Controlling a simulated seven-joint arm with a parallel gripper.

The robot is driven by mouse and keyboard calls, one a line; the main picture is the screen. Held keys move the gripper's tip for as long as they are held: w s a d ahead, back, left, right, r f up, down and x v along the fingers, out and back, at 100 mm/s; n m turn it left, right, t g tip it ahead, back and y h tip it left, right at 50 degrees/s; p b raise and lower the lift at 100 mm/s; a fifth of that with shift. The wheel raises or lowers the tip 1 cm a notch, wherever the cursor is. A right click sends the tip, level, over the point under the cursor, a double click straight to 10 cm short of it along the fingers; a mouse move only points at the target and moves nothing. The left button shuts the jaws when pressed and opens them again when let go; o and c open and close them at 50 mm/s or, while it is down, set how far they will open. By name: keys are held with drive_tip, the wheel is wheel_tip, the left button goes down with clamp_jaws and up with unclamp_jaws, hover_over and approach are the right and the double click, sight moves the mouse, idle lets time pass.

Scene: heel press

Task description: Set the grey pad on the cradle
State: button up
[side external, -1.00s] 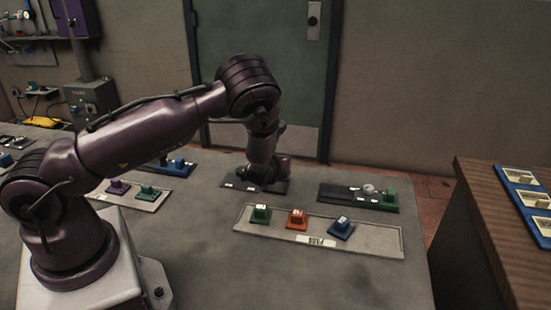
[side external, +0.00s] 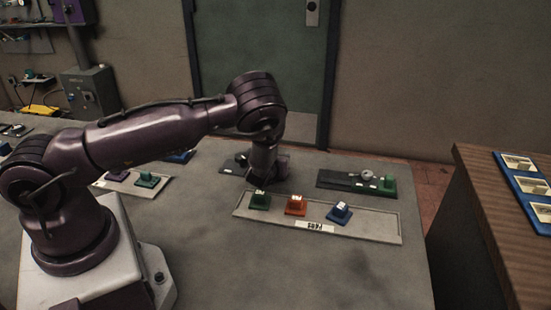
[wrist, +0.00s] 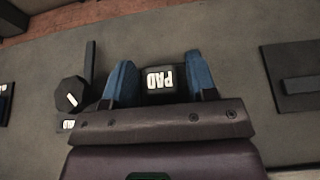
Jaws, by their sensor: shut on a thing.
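My gripper (wrist: 158,64) has blue fingers shut on a dark grey pad (wrist: 160,82) with a white PAD label. In the wrist view the pad sits between the two fingers. In the side view my wrist points down just behind the pad tray, and the fingertips and pad are hidden or too dark to make out. I cannot tell for certain which thing is the cradle.
A grey tray (side external: 375,229) marked PADS holds green (side external: 259,202), orange (side external: 295,206) and blue (side external: 339,213) blocks. A dark plate (side external: 335,181) at right carries a round grey part (side external: 366,175) and a green block (side external: 388,186). The front of the table is clear.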

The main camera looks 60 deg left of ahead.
drive_tip(key=shift+f, duration=0.45)
idle(0.6)
drive_tip(key=o, duration=1)
drive_tip(key=shift+r, duration=0.55)
drive_tip(key=s+d+r, duration=0.1)
drive_tip(key=s+r, duration=0.3)
drive_tip(key=s+d+r, duration=0.2)
drive_tip(key=s+r, duration=0.2)
drive_tip(key=s+d+r, duration=0.2)
drive_tip(key=s+r, duration=0.2)
drive_tip(key=s, duration=0.1)
